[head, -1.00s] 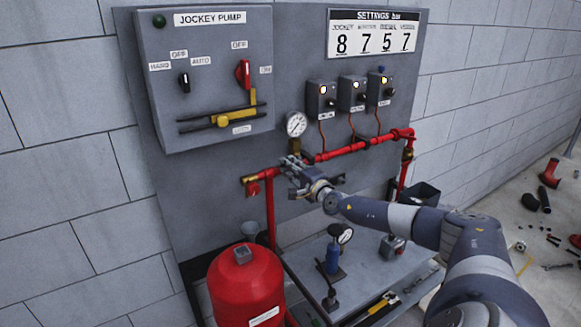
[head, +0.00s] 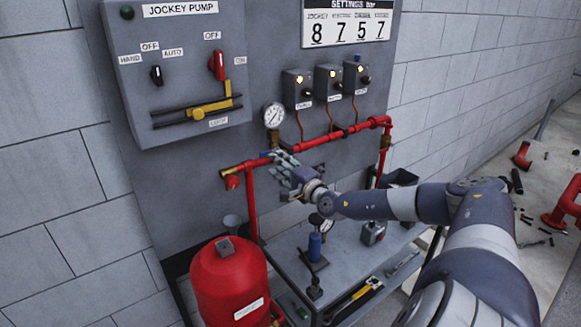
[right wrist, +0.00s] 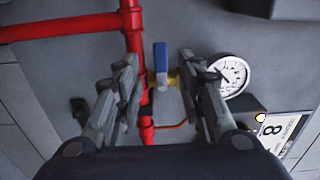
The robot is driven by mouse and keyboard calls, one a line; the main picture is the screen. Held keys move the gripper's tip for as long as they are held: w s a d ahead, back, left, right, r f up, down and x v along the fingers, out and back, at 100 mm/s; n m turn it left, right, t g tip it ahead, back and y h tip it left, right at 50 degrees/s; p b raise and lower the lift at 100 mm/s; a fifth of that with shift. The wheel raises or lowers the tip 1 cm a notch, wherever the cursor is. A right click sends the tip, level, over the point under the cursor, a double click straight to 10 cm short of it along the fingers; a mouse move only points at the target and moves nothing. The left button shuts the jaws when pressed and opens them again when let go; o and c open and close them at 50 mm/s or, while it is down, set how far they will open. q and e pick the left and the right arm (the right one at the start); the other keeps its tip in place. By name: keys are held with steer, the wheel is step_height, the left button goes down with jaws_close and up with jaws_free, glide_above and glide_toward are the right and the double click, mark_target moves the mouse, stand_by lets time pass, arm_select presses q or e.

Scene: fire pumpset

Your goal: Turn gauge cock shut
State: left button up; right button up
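The gauge cock has a blue handle (right wrist: 160,58) and a brass body (right wrist: 162,80) on the red pipe, in the right wrist view. The handle lies along the picture's vertical there. My right gripper (right wrist: 158,68) is open, with one finger on each side of the cock in that view. I cannot tell whether they touch it. In the head view my right gripper (head: 281,162) is in front of the red pipe, below the round white gauge (head: 273,115), and hides much of the cock. The gauge also shows in the right wrist view (right wrist: 233,74). My left gripper is not in view.
A red pipe (head: 318,141) runs along the grey panel. Three small control boxes (head: 328,84) sit above it. A jockey pump box (head: 185,66) is at the upper left. A red tank (head: 228,280) and a bench (head: 345,262) with tools stand below.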

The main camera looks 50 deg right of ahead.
steer(key=v, duration=0.6)
steer(key=shift+s+f, duration=0.1)
steer(key=shift+s, duration=0.1)
stand_by(0.5)
